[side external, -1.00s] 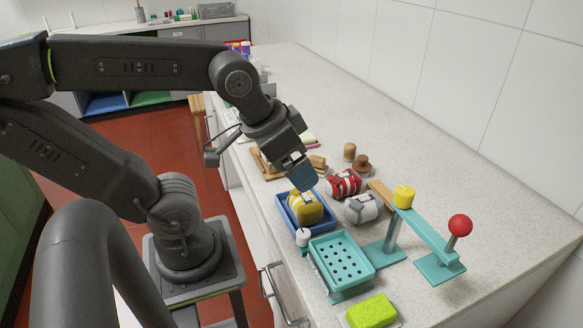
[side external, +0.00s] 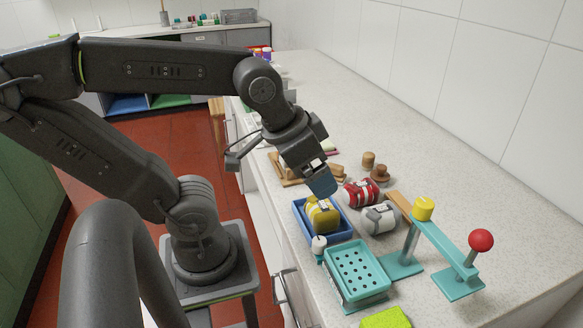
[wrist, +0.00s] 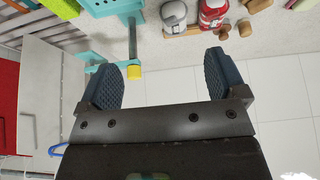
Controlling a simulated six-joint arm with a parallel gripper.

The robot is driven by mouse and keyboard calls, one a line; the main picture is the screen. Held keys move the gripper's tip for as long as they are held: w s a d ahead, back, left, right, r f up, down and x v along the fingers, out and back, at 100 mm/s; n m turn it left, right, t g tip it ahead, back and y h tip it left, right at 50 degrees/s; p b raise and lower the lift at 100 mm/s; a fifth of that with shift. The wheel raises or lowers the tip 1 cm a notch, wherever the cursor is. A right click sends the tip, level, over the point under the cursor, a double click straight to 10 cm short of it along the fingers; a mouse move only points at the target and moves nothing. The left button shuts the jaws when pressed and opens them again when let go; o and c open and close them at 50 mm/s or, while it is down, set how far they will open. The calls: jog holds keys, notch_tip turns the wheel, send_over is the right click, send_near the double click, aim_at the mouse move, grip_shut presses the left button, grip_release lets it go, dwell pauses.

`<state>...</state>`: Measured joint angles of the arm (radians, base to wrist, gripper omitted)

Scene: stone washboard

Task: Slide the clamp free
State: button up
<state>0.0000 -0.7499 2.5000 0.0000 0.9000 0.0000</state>
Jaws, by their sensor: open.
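I cannot tell which part is the clamp. My gripper (side external: 321,184) is above the blue tray, left of the rail and apart from it. In the wrist view my gripper's (wrist: 165,75) blue pads are spread and empty; the yellow piece (wrist: 134,71) shows between them at a distance.
A blue tray (side external: 342,236) holds a yellow jar (side external: 322,215). A white-grey jar (side external: 380,218) and a red jar (side external: 360,193) lie beside it. A teal perforated basket (side external: 357,272) and a green sponge (side external: 387,318) are in front.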

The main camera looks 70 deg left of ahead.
jog(key=shift+c, duration=0.4)
jog(key=shift+w+a+r, duration=0.15)
jog(key=shift+c, duration=0.7)
jog(key=w+a+r+n+g, duration=0.1)
jog(key=w+a, duration=0.1)
jog(key=a, duration=0.1)
jog(key=w+a+r+n+y, duration=0.1)
jog(key=w+a+n, duration=0.1)
jog(key=a, duration=0.1)
jog(key=w+a+n+g, duration=0.1)
jog(key=w+a+n, duration=0.1)
jog(key=w+a, duration=0.1)
jog(key=shift+a+r+g+y, duration=0.15)
jog(key=shift+r+g+y, duration=0.15)
jog(key=shift+r, duration=0.1)
jog(key=c, duration=0.4)
jog(key=shift+o, duration=0.2)
jog(key=w+a+f+n+g, duration=0.15)
jog(key=a+n, duration=0.25)
jog(key=a, duration=0.5)
jog(key=s+a+f+n+g+h, duration=0.1)
jog(key=a+n+g, duration=0.15)
jog(key=a, duration=0.65)
jog(key=w+a+f+n+g, duration=0.15)
jog(key=a+n, duration=0.25)
jog(key=a, duration=0.5)
jog(key=x, duration=1.3)
jog(key=shift+s+f, duration=0.1)
jog(key=shift+f, duration=0.15)
